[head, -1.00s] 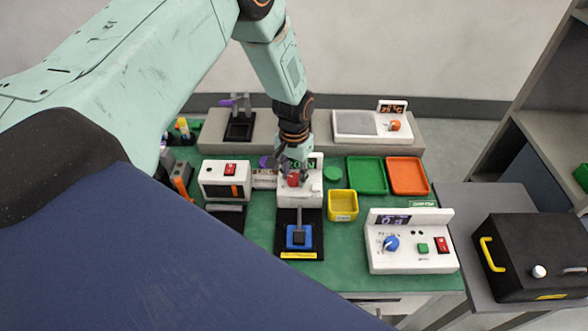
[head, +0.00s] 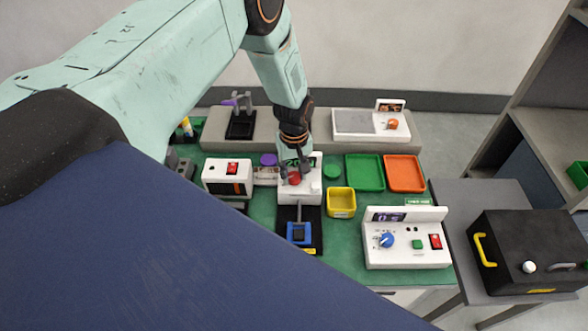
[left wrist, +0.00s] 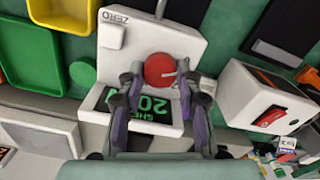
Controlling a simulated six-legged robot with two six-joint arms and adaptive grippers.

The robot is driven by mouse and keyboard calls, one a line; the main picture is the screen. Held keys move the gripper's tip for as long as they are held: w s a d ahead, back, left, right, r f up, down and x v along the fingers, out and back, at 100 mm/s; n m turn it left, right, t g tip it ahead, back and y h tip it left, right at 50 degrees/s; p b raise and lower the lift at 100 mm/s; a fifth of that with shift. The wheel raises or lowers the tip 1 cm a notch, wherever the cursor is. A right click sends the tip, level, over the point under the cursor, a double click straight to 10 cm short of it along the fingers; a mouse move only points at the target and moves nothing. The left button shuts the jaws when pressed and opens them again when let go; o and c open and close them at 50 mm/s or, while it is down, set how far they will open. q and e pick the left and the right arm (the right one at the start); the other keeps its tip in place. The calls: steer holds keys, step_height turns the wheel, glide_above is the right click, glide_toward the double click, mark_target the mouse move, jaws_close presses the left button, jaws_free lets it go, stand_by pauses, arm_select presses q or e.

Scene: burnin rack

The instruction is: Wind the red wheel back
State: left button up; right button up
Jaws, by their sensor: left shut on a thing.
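The red wheel (head: 294,178) is a round knob on a white box (head: 297,197) near the middle of the green bench. In the left wrist view the wheel (left wrist: 159,69) carries a short pale mark that points right. A green display (left wrist: 150,105) on the box shows "20" and is partly covered by my fingers. My left gripper (head: 296,170) reaches down from above. In the left wrist view its two fingers (left wrist: 163,80) stand on either side of the wheel, shut on it. My right gripper is in neither view.
In front of the wheel box is a black base with a blue block (head: 299,232). To its right are a yellow bin (head: 341,203), green tray (head: 365,174) and orange tray (head: 404,173). A white panel with a blue knob (head: 385,240) stands front right. A white box (head: 227,180) stands left.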

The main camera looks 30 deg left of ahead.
mark_target(293, 176)
arm_select(q)
steer(key=shift+s+f+n, duration=0.1)
steer(key=shift+s+n, duration=0.05)
steer(key=shift+n, duration=0.45)
steer(key=o, duration=0.9)
steer(key=shift+w+r, duration=0.2)
steer(key=shift+r, duration=0.1)
step_height(293, 176, up, 12)
steer(key=shift+s+f, duration=0.1)
steer(key=shift+f, duration=0.15)
steer(key=shift+s, duration=0.1)
